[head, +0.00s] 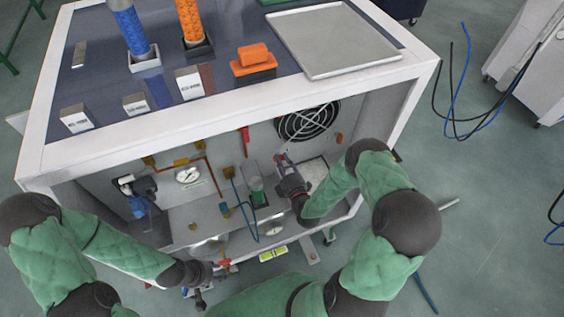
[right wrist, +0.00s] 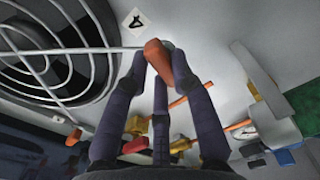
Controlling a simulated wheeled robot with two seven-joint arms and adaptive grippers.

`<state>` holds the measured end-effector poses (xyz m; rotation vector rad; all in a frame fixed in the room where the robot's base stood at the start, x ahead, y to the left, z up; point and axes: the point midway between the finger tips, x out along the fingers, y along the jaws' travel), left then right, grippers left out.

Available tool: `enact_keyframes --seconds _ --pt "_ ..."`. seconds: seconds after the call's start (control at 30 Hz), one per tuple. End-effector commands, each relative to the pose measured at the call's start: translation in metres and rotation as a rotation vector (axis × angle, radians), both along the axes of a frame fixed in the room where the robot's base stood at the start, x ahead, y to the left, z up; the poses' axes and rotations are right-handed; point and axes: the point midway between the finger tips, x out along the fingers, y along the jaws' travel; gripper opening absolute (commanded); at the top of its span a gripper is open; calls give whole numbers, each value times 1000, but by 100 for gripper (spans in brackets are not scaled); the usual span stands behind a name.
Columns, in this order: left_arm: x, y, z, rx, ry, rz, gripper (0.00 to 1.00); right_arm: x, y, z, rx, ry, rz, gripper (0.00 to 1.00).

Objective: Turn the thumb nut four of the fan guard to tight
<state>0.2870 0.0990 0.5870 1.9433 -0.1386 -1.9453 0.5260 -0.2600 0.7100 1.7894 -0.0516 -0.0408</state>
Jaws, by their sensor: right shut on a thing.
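The fan guard (head: 308,121), a round black wire grille, sits on the upright back panel of the cabinet. It fills the left side of the right wrist view (right wrist: 50,70). Thumb nut four (right wrist: 157,58) is orange, beside a label with a 4 (right wrist: 134,22) at the guard's edge. My right gripper (right wrist: 163,62) is shut on this nut, with its dark fingers around it. In the head view my right gripper (head: 282,160) is at the lower left of the guard and hides the nut. My left gripper (head: 200,294) is low, by the cabinet's front bottom; its fingers are unclear.
The cabinet's white top frame (head: 230,105) overhangs the panel. A tray (head: 332,40), an orange block (head: 253,62) and blue and orange columns stand on top. A gauge (head: 188,175), pipes and a green-filled container (head: 257,192) are left of my right gripper.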

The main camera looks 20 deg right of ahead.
Motion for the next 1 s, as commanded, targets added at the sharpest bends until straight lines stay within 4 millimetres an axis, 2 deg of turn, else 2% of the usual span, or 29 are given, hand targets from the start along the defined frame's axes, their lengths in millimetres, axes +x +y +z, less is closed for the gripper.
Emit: enact_keyframes --seconds 1.0 --pt "0 0 -22 0 0 0 40 -1 -3 -5 948 -51 -1 0"
